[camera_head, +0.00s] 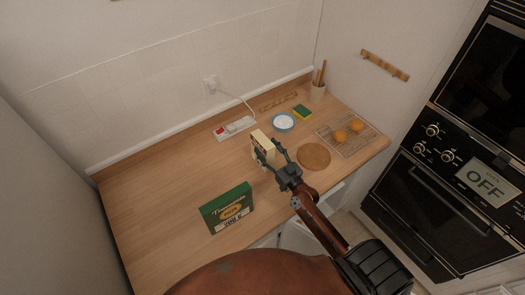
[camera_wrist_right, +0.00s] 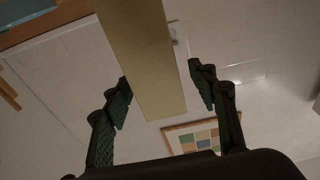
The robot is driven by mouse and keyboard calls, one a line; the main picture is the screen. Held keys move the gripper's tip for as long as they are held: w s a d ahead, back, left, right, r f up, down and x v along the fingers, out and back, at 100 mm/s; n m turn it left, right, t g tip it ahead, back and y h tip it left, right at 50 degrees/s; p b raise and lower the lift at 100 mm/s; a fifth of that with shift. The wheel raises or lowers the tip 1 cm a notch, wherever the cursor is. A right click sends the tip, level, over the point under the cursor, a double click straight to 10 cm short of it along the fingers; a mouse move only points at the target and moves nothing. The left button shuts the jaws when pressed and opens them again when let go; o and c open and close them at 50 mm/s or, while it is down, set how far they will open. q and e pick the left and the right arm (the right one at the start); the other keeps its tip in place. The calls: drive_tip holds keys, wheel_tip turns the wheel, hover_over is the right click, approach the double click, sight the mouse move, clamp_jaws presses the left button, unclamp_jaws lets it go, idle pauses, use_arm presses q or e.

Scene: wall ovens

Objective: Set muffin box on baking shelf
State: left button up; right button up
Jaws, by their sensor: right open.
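A small cream box (camera_head: 263,147) with a dark printed face stands upright on the wooden counter. A larger green box (camera_head: 228,208) with yellow and white print stands nearer the front. I cannot read which one is the muffin box. My right gripper (camera_head: 268,155) is open at the cream box, its fingers reaching to either side. In the right wrist view the box's plain beige side (camera_wrist_right: 143,60) lies between the two open fingers (camera_wrist_right: 162,92), with a clear gap at the right finger. I cannot make out a baking shelf for certain. My left gripper is not in view.
The wooden counter (camera_head: 150,205) is clear at the left. Wall ovens (camera_head: 440,195) stand at right.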

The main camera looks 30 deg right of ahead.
sight(263, 142)
drive_tip(key=w, duration=0.2)
drive_tip(key=shift+w+a+r, duration=0.1)
drive_tip(key=shift+w+r, duration=0.2)
drive_tip(key=shift+w, duration=0.05)
drive_tip(key=shift+w+p, duration=0.3)
drive_tip(key=shift+w, duration=0.1)
drive_tip(key=c, duration=0.8)
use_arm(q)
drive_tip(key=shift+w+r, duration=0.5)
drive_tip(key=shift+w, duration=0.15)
use_arm(e)
clamp_jaws()
